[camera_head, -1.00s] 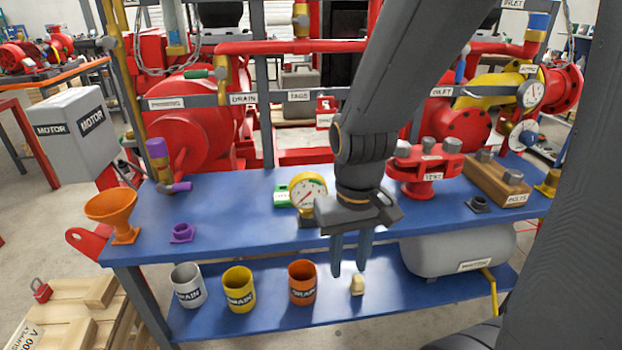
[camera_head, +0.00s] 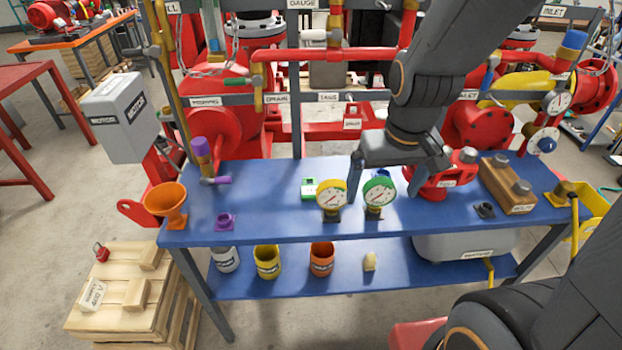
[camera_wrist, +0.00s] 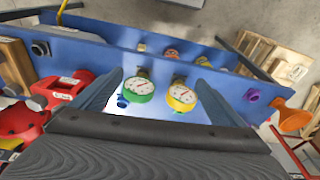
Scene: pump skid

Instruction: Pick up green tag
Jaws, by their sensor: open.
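The green tag (camera_head: 309,188), with a white label, lies on the blue bench, behind and left of the yellow-rimmed gauge (camera_head: 332,195). My gripper (camera_head: 397,182) is open and empty above the bench, to the right of the tag. A green-rimmed gauge (camera_head: 379,192) stands near its fingers. In the wrist view the open fingers (camera_wrist: 158,80) frame the green-rimmed gauge (camera_wrist: 139,89) and the yellow-rimmed gauge (camera_wrist: 182,97).
A small blue object (camera_head: 383,173) lies behind the green-rimmed gauge. A red valve part (camera_head: 440,182) and a wooden block (camera_head: 506,187) stand to the right. An orange funnel (camera_head: 167,203) and a purple fitting (camera_head: 224,221) stand left. The bench between fitting and tag is clear.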

